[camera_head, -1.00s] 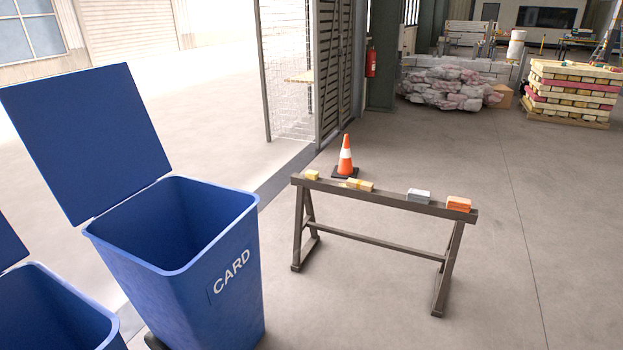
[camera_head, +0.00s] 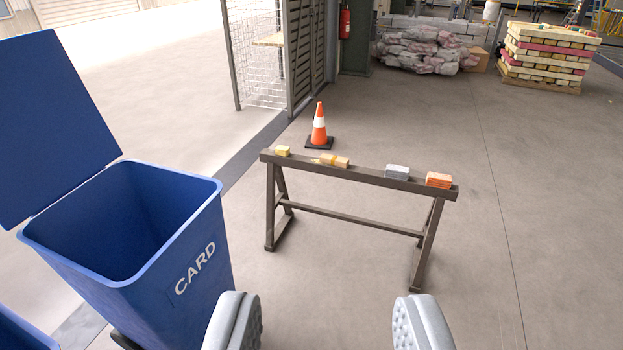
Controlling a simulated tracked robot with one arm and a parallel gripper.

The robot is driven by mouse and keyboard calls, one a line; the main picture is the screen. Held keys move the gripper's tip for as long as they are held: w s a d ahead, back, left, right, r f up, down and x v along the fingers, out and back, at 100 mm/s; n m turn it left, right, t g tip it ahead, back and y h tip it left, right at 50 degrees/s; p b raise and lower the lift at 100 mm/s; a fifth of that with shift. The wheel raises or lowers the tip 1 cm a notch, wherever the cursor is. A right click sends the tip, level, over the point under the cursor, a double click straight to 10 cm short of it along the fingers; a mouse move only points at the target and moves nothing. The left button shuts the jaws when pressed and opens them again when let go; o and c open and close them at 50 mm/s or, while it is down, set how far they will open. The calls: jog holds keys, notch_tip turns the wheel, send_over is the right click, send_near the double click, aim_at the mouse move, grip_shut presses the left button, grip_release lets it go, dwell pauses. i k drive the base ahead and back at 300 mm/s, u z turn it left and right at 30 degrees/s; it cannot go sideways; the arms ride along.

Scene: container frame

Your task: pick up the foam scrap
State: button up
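Several small pieces lie in a row on top of a brown sawhorse (camera_head: 385,181). From left to right they are a small yellow block (camera_head: 283,151), a longer yellow-tan piece (camera_head: 333,160), a light grey block (camera_head: 397,172) and an orange block (camera_head: 439,180). The small yellow block looks most like foam, but I cannot tell for certain which piece is the foam scrap. My gripper (camera_head: 328,322) shows at the bottom edge with its two grey padded fingers wide apart and nothing between them. It is nearer to me than the sawhorse and apart from it.
A blue bin (camera_head: 185,280) marked CARD stands open at left, with part of another bin (camera_head: 22,335) beside it. An orange cone (camera_head: 319,122) stands behind the sawhorse. A mesh cage, bagged heap and brick pallet (camera_head: 545,60) are farther back. The floor at right is clear.

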aim_at(284, 151)
jog(key=i, duration=3.85)
jog(key=u, duration=0.05)
